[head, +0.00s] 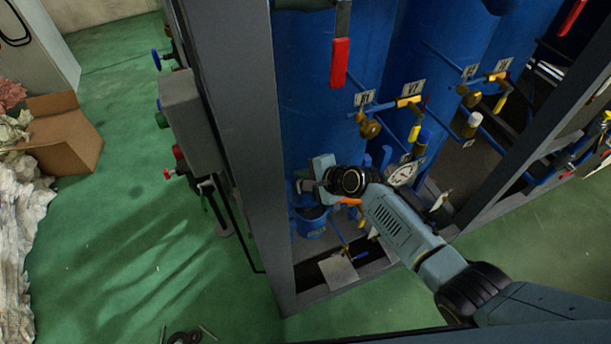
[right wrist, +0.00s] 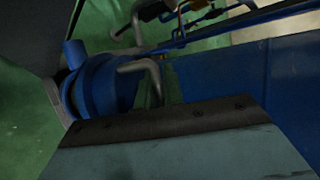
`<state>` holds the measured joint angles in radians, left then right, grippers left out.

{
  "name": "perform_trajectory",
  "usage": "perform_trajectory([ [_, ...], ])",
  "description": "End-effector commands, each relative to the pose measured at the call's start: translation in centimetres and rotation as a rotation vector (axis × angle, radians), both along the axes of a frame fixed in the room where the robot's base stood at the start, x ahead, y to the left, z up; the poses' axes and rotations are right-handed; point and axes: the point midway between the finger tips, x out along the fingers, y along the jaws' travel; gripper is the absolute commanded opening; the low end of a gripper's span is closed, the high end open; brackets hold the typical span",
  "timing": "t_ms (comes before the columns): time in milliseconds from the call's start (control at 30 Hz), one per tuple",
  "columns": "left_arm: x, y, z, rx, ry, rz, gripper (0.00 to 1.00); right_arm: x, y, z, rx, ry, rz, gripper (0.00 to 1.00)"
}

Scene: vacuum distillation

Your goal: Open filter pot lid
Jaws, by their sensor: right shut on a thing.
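The filter pot (head: 312,228) is a small blue vessel low in the frame, at the foot of the large blue tanks in the head view. A dark area shows at its top, just below my gripper. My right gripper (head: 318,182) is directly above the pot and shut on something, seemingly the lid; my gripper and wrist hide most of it. In the right wrist view a blue round body with a short stub (right wrist: 105,85) lies at the left, with a bent grey metal bar (right wrist: 142,68) beside it. The lid's exact angle cannot be told. My left gripper is not in view.
A grey frame post (head: 250,150) stands close left of my gripper. Valves, blue pipes and a round gauge (head: 402,174) are close on the right. A red-handled lever (head: 339,63) hangs above. Green floor (head: 150,240) is open at left, beside a cardboard box (head: 65,135).

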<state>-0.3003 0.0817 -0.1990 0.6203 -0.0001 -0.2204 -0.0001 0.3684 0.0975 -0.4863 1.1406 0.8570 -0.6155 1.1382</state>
Motion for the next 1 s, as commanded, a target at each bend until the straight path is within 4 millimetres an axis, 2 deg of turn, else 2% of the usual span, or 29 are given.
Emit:
perform_trajectory([
  [600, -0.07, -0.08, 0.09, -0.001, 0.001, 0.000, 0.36, 0.41, 0.06, 0.06, 0.000, -0.002, -0.001, 0.00],
  [633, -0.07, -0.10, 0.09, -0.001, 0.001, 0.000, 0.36, 0.41, 0.05, 0.05, 0.000, -0.002, -0.001, 0.11],
  [700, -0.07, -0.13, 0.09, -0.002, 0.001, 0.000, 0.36, 0.40, 0.05, 0.04, 0.000, -0.002, -0.001, 0.18],
  [1000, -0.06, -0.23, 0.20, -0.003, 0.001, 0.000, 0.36, 0.27, -0.06, 0.16, 0.000, -0.002, -0.001, 0.18],
])
